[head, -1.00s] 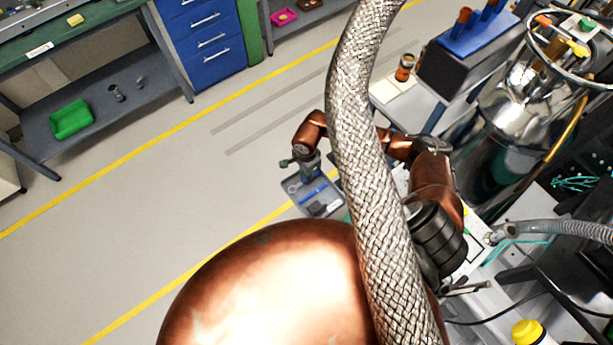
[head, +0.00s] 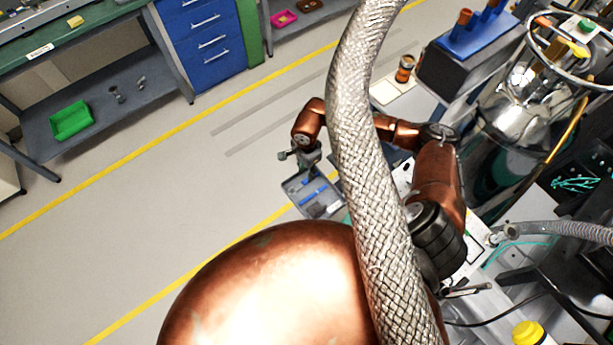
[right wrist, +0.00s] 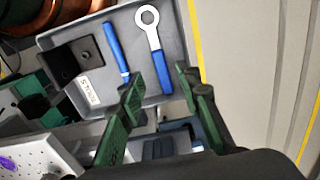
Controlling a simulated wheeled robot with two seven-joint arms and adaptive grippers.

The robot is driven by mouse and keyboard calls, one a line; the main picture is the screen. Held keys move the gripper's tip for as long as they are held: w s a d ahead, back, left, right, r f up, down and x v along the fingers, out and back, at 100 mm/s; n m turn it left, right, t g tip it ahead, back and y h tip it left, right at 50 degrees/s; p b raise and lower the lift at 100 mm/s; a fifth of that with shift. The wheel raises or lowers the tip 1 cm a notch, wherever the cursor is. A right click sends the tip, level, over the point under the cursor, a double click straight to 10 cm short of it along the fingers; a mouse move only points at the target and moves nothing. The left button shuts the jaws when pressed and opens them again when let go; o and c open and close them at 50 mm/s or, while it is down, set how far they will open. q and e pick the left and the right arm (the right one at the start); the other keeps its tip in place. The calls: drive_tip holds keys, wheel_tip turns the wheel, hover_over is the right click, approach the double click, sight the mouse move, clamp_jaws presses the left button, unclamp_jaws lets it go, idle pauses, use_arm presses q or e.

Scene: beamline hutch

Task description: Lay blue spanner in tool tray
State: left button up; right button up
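The blue spanner (right wrist: 162,68), with a silver ring end, lies in the grey tool tray (right wrist: 178,35) in the right wrist view. My right gripper (right wrist: 157,80) is open, its green fingers apart on either side of the spanner's handle end, with no visible contact. In the head view my right gripper (head: 300,158) is above the edge of the tray (head: 294,191). Blue items show in the tray there, too small to tell apart. My left gripper is not in view.
A second blue-handled tool (right wrist: 117,48) and a black block (right wrist: 75,60) are also in the tray. A braided hose (head: 360,150) crosses the head view and hides part of my right arm. A metal vessel (head: 520,100) stands at the right. Open floor lies left of the tray.

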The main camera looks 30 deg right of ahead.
sight(306, 180)
wheel_tip(306, 180, up, 6)
idle(0.6)
